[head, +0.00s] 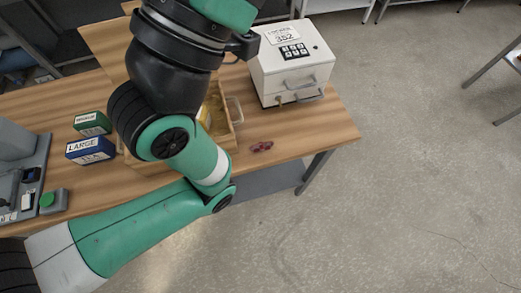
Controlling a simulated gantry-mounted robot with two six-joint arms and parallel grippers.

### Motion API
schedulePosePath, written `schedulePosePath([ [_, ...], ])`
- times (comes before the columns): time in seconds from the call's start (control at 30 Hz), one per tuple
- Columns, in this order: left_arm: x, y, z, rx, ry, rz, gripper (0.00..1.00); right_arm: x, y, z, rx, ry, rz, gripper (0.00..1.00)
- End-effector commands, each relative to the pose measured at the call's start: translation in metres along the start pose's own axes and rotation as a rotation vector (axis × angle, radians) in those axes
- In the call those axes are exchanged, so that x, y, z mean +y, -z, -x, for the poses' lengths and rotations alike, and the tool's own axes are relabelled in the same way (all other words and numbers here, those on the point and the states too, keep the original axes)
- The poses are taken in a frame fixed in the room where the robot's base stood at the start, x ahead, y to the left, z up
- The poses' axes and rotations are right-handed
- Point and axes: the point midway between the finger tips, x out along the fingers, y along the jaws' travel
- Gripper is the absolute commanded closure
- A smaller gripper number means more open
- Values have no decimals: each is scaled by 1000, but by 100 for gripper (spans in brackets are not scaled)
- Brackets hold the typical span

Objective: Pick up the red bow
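The small dark red bow (262,146) lies on the wooden table (316,136), near its front edge and right of an open wooden drawer or box (236,112). Nothing touches the bow. One of my green and black arms crosses the left and middle of the head view and passes left of the bow. Neither of my grippers' fingers can be seen. The arm hides part of the drawer and of the table.
A white box with a keypad (291,65) stands behind the bow. A blue box marked LARGE (90,150), a green box (92,124) and a grey device with a green button (52,201) are at the left. Table around the bow is clear.

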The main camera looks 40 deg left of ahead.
Motion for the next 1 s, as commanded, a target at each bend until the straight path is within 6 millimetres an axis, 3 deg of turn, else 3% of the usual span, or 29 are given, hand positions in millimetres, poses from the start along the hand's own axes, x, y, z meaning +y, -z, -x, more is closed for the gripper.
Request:
schedulePosePath([
  [0.47,0,2,-2,1,0,0,8,0,2,-2,1,0,0,50],
  [0.7,0,2,-2,0,0,0,45,0,2,-2,1,0,0,50],
  [1.0,0,2,-2,1,0,13,45,0,2,-2,0,0,0,50],
])
